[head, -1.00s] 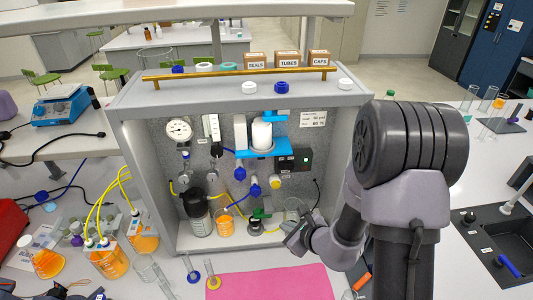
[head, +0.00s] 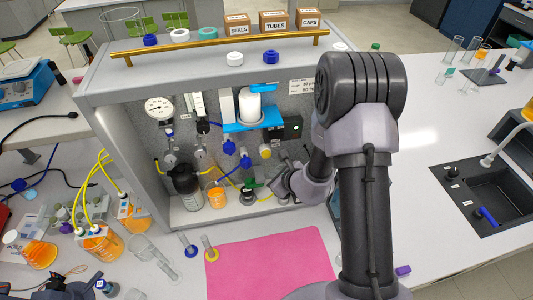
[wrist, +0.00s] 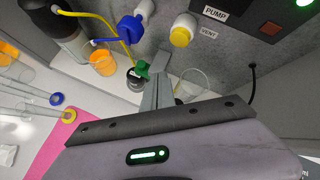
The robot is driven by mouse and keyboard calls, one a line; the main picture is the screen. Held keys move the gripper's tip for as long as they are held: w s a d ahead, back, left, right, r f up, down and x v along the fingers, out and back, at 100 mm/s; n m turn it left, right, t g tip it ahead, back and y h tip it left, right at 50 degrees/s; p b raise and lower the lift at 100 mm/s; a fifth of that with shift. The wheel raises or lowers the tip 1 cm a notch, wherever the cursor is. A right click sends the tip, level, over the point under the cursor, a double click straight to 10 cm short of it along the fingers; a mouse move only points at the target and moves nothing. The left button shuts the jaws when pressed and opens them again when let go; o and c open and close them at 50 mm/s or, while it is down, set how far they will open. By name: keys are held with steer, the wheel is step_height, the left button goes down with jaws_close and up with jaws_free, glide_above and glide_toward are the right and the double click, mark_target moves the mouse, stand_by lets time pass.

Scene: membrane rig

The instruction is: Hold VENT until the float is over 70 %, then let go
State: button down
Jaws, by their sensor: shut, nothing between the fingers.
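The VENT label (wrist: 208,33) shows on the grey panel in the wrist view, beside a white knob with a yellow face (wrist: 182,36). This yellow knob also shows in the head view (head: 265,151). My gripper (wrist: 160,72) is shut and empty, its fingers pointing at the panel below the yellow knob and apart from it. In the head view my gripper (head: 274,184) is at the lower right of the rig. A narrow upright tube gauge (head: 198,103) is on the panel's left; its float is too small to read.
A green-handled valve (wrist: 142,69), a blue knob (wrist: 130,28) and an orange-filled beaker (wrist: 102,62) are left of my fingers. The PUMP label (wrist: 216,13) and a red switch (wrist: 271,28) are above right. A clear glass dish (wrist: 194,84) is close to the fingers.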

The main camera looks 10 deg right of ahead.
mark_target(266, 154)
steer(key=shift+w, duration=2.45)
steer(key=shift+w, duration=0.4)
steer(key=shift+w, duration=0.55)
stand_by(1.5)
stand_by(1.9)
steer(key=shift+s+b, duration=0.6)
steer(key=shift+s, duration=0.4)
